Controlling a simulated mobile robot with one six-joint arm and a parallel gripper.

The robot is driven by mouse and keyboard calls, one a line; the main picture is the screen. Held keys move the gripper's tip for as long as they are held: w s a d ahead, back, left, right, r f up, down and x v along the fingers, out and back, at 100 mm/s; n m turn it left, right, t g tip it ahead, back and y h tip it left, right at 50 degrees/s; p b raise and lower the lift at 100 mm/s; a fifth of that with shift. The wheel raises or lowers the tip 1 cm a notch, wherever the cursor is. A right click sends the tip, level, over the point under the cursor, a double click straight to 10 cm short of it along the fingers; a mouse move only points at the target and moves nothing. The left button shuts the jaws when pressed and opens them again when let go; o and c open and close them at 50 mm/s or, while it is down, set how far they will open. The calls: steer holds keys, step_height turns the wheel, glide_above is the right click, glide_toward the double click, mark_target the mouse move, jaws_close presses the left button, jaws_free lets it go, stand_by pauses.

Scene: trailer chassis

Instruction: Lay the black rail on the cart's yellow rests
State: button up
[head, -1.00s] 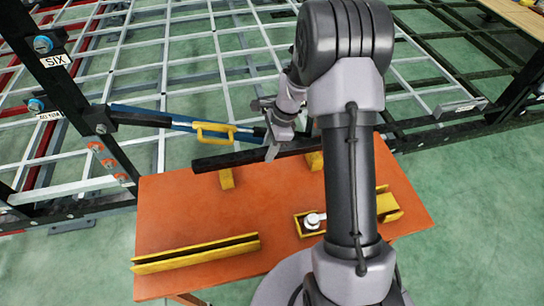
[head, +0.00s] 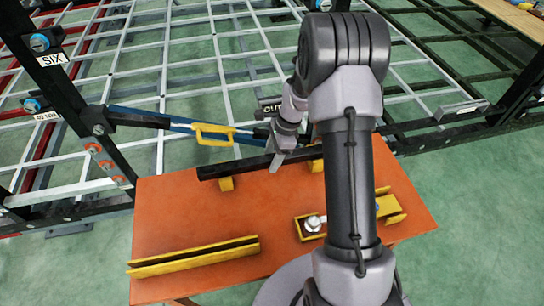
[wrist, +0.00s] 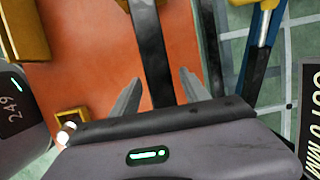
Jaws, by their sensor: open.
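The black rail (head: 235,167) lies across the two yellow rests at the cart's back edge. Its left part sits over the left rest (head: 226,184) and its right part over the right rest (head: 316,166). The rail's right end is hidden behind my arm. My gripper (head: 277,161) is at the rail's middle with its fingers apart. In the wrist view the rail (wrist: 150,50) runs between the two open fingers of my gripper (wrist: 158,88), with gaps at both sides. The cart's orange top (head: 170,205) is beneath.
A yellow channel (head: 195,256) lies at the cart's front left. A yellow tray (head: 309,235) with a silver round part is at the right, partly behind my arm. A blue bar with a yellow handle (head: 213,134) and a grid frame stand close behind the cart.

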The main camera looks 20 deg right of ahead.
step_height(320, 180, up, 17)
steer(key=s+n+p, duration=0.1)
steer(key=n+p, duration=0.1)
steer(key=p, duration=0.3)
steer(key=s+a+r+n+t+h, duration=0.1)
steer(key=s+a+r+n, duration=0.15)
steer(key=r, duration=0.25)
steer(key=s+a+r+n+t, duration=0.1)
steer(key=s+a+r+n, duration=0.1)
steer(key=s+a+r, duration=0.25)
steer(key=s+a+r+n+t, duration=0.1)
steer(key=s+a+r+n, duration=0.1)
steer(key=s+n, duration=0.3)
steer(key=s+a+r+n+t, duration=0.2)
steer(key=s+a+r+n, duration=0.1)
steer(key=s, duration=0.7)
steer(key=shift+s+a+r+n, duration=0.15)
steer(key=shift+a+r+n, duration=0.05)
steer(key=shift+a+n, duration=0.7)
steer(key=shift+s, duration=0.1)
